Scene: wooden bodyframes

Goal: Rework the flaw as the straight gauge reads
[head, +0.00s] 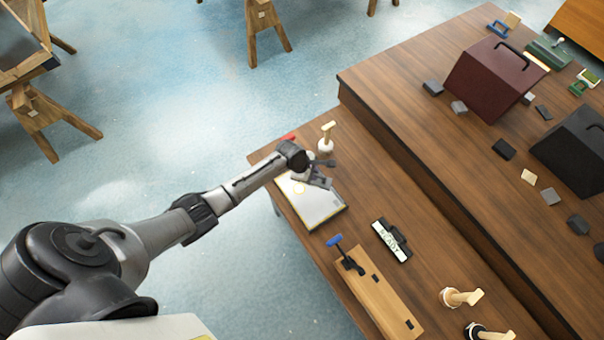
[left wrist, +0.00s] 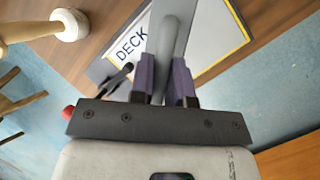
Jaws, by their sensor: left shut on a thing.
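My left gripper (head: 318,180) is over the white board (head: 318,212) at the far left part of the wooden bench. In the left wrist view its purple-padded fingers (left wrist: 168,88) are closed around a grey, rounded bar-like thing (left wrist: 172,42). That view shows the board (left wrist: 212,35) with a yellow line and the word DECK. I cannot tell whether the held thing touches the board. I cannot tell which thing is the straight gauge, and no flaw is clear. My right gripper is out of view.
A white-based tool with a wooden handle (head: 326,145) stands beyond the board. Nearer are a wooden block (head: 378,295) with a blue-handled clamp (head: 335,240), and a dark labelled holder (head: 391,241). A raised shelf holds a maroon box (head: 490,82), a black box (head: 575,150) and small blocks.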

